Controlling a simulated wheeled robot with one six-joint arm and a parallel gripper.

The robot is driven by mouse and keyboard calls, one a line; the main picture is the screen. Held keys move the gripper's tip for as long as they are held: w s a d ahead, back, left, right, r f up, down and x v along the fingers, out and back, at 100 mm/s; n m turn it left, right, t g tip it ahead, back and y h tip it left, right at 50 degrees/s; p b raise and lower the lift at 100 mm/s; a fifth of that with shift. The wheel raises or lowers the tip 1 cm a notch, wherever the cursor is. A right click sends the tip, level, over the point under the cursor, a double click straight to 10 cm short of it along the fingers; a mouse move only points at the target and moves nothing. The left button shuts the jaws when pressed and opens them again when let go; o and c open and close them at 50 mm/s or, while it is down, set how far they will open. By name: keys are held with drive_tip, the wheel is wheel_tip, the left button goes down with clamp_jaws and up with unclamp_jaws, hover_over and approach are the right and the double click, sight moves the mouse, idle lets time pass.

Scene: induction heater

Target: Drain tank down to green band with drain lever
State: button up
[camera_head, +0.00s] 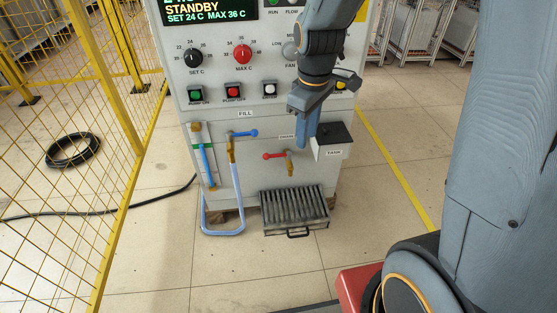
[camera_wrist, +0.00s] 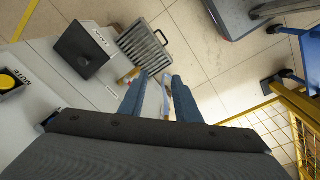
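The drain lever (camera_head: 275,156) has a red handle pointing left from a brass valve low on the machine's front. The sight tube (camera_head: 208,165) stands at the left of the panel. Its green band (camera_head: 203,146) is near the top of a blue column; the exact liquid level is too small to tell. My gripper (camera_head: 304,145) hangs above and right of the drain lever, fingers downward, apart from it. In the wrist view my gripper (camera_wrist: 160,76) has its fingers apart with nothing held.
The blue fill lever (camera_head: 243,133) is above left of the drain lever. A dark-topped box (camera_head: 332,141) juts out just right of my gripper. A floor grate (camera_head: 295,210) lies below. A pale blue hose (camera_head: 222,232) loops at the left. Yellow fencing (camera_head: 85,150) stands left.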

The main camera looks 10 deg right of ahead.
sight(280, 156)
drive_tip(key=shift+w+a+f+n+t+b, duration=0.15)
drive_tip(key=shift+w+a+f+n+b, duration=0.45)
drive_tip(key=shift+w+f+n+b, duration=1.95)
drive_tip(key=shift+w+a+f+n+t+b, duration=0.35)
drive_tip(key=shift+w+f+b, duration=1.05)
drive_tip(key=shift+w+f, duration=2.8)
drive_tip(key=shift+w+a+f+n+b, duration=0.85)
drive_tip(key=shift+w+f+n+b, duration=1)
drive_tip(key=shift+f, duration=2.5)
drive_tip(key=shift+w+m, duration=0.35)
drive_tip(key=shift+w, duration=0.1)
drive_tip(key=shift+c, duration=0.3)
clamp_jaws()
